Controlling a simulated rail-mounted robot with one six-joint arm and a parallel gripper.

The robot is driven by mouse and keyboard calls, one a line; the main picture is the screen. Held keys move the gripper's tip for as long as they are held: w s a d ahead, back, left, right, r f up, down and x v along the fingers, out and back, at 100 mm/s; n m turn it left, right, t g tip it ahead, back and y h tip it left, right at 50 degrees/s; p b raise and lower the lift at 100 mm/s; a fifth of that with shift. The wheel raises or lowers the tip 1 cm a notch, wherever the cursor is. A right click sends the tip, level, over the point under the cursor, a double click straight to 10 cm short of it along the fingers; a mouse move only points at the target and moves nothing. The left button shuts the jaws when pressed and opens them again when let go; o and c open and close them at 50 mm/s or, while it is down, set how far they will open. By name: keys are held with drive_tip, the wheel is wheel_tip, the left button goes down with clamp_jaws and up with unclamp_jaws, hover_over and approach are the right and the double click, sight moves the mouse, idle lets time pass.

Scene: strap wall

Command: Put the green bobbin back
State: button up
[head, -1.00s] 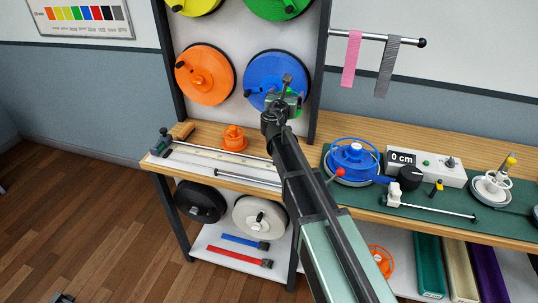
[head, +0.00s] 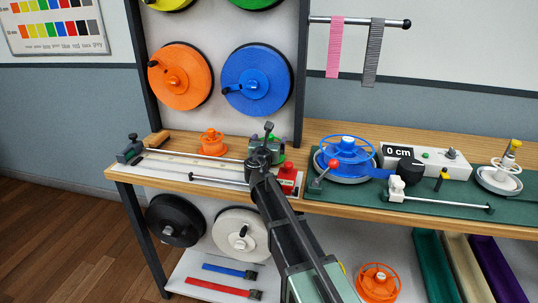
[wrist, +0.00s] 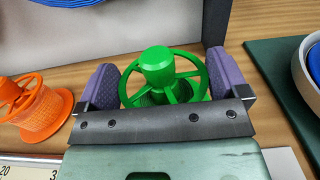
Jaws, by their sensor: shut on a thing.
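The green bobbin (wrist: 158,66) has a spoked rim and a round central knob. It sits between the two purple pads of my gripper (wrist: 165,80), which is shut on it. In the head view my gripper (head: 266,146) is low over the wooden bench, right of a small orange bobbin (head: 212,142) and left of the green mat. My own arm hides most of the green bobbin there. I cannot tell whether its underside touches the bench. The orange bobbin also shows at the left of the wrist view (wrist: 42,108).
Orange (head: 181,77) and blue (head: 257,79) reels hang on the panel behind. A red block (head: 288,180) stands close to my gripper. A ruler rail (head: 190,166) lies along the bench front. A blue reel (head: 346,156) is on the green mat (head: 316,191).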

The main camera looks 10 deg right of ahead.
drive_tip(key=shift+f+p, duration=0.25)
drive_tip(key=shift+p, duration=0.05)
drive_tip(key=shift+f, duration=0.2)
drive_tip(key=o, duration=0.6)
drive_tip(key=shift+o, duration=0.2)
drive_tip(key=shift+r, duration=0.1)
drive_tip(key=v, duration=1.2)
drive_tip(key=shift+s+r, duration=0.1)
